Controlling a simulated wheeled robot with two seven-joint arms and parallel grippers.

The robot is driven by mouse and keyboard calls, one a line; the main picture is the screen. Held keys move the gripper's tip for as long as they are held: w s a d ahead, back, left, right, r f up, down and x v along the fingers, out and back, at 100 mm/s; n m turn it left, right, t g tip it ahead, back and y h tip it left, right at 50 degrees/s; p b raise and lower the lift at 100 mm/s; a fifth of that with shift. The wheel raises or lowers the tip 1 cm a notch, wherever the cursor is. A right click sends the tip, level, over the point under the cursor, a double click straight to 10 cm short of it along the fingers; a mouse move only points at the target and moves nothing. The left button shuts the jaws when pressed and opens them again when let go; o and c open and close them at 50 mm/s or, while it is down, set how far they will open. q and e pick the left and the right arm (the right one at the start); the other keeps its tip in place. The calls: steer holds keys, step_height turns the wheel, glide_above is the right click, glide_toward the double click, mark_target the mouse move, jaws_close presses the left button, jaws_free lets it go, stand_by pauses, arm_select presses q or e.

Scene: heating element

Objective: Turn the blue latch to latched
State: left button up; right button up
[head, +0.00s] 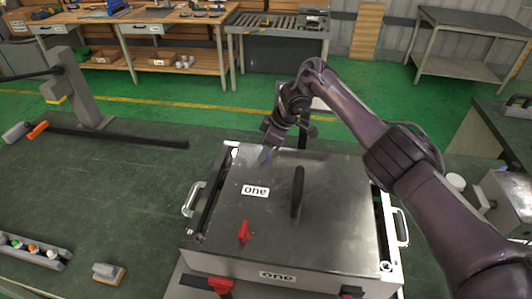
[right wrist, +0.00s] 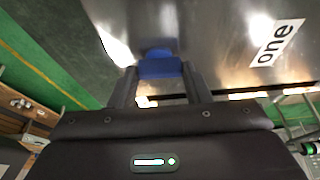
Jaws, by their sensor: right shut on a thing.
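The blue latch (right wrist: 160,67) sits on the metal lid, between the two fingertips of my right gripper (right wrist: 161,80) in the right wrist view. The fingers are shut on it. In the head view the latch (head: 265,156) is a small blue patch near the far edge of the lid (head: 335,215), below my right gripper (head: 268,145), which partly hides it. I cannot tell its exact angle. A red latch (head: 244,232) stands near the lid's front edge. My left gripper is out of view.
A black handle (head: 297,192) rises from the middle of the lid. Metal side handles (head: 193,199) flank the box. A small block (head: 108,273) and a tray of coloured pieces (head: 33,249) lie on the dark table at left. The table between is clear.

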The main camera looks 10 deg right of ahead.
steer(key=shift+n, duration=0.3)
steer(key=o, duration=1)
steer(key=p+v, duration=0.4)
steer(key=v, duration=0.4)
steer(key=shift+w, duration=0.15)
steer(key=shift+f, duration=0.1)
